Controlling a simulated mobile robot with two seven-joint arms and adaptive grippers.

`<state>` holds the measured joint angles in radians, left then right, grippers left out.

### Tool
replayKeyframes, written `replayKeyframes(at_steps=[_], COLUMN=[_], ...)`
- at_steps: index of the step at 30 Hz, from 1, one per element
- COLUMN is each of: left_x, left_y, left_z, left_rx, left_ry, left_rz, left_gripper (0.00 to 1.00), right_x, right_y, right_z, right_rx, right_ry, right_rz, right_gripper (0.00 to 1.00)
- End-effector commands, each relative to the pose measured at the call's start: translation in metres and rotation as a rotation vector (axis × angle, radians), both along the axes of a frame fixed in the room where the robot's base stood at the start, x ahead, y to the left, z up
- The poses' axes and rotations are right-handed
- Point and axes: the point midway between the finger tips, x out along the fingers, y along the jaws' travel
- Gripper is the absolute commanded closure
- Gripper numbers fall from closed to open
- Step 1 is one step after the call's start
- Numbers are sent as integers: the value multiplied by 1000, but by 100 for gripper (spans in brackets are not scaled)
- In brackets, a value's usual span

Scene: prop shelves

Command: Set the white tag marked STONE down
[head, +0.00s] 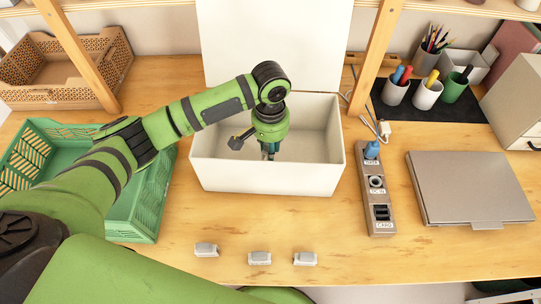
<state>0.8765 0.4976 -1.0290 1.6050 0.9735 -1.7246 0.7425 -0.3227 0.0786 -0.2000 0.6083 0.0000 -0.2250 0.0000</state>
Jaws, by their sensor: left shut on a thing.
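My left gripper (270,155) points straight down inside the open white box (265,178), seen in the head view. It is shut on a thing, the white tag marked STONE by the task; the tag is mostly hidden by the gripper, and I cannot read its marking. Three small whitish tags lie in a row near the front edge of the table: a left one (206,250), a middle one (259,258) and a right one (305,259). Their markings are too small to read. My right gripper is not in view.
A green crate (139,223) stands left of the box, with a brown basket (58,97) behind. The box's lid (272,40) stands upright. The front right tabletop is bare.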

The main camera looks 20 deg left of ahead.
Motion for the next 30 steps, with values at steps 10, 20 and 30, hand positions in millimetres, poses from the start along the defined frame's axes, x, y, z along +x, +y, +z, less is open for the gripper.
replayKeyframes(at_steps=[10, 20, 30], left_x=[-1, 0, 0], left_y=[0, 0, 0], left_z=[-40, -43, -46], left_rx=[-1, -1, -1], left_ry=[0, -1, -2], left_rz=[-1, 0, 0], left_gripper=[100, 100, 51], right_x=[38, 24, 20], right_y=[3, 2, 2], right_z=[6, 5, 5], right_rx=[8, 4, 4], right_ry=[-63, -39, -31], right_rz=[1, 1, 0], right_gripper=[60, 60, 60])
